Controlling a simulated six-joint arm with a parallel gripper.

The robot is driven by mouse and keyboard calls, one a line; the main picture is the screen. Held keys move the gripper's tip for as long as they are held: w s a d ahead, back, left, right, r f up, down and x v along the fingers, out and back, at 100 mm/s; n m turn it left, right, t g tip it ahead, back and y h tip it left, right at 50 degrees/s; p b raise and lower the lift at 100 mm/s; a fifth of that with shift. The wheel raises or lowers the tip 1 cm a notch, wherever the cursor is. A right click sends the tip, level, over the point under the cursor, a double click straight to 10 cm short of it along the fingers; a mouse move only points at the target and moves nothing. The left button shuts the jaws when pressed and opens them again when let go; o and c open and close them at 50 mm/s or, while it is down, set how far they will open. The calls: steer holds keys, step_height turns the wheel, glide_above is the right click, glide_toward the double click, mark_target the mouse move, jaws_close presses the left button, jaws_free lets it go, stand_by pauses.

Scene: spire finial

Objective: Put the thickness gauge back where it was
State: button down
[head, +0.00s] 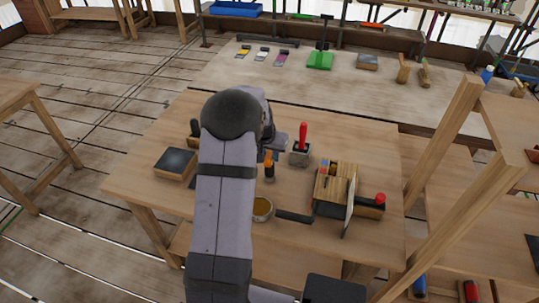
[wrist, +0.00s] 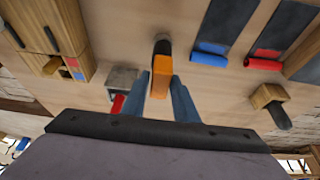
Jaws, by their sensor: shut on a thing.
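My gripper (wrist: 174,92) is shut on an upright orange piece with a dark end, which I take to be the thickness gauge (wrist: 159,78). The blue-grey fingers stand on either side of its orange part. In the head view the orange and black gauge (head: 269,158) shows just right of my arm, over the middle of the workbench (head: 130,190). I cannot tell whether its lower end touches the bench. My arm hides most of the gripper in the head view.
A grey block with a red-handled tool (head: 302,138) stands close on the right. A slotted wooden block (head: 332,184) is further right, with a red-ended piece (head: 371,206) beside it. A round tin (head: 262,209) and dark strip (head: 294,216) lie in front. A dark pad (head: 175,163) lies left.

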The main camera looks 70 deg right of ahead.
steer(key=shift+f, duration=0.5)
steer(key=shift+f, duration=0.15)
steer(key=c, duration=1.4)
jaws_free()
steer(key=shift+r, duration=0.25)
steer(key=b+v, duration=0.3)
steer(key=v, duration=0.8)
steer(key=shift+a+r, duration=0.25)
steer(key=shift+r, duration=0.1)
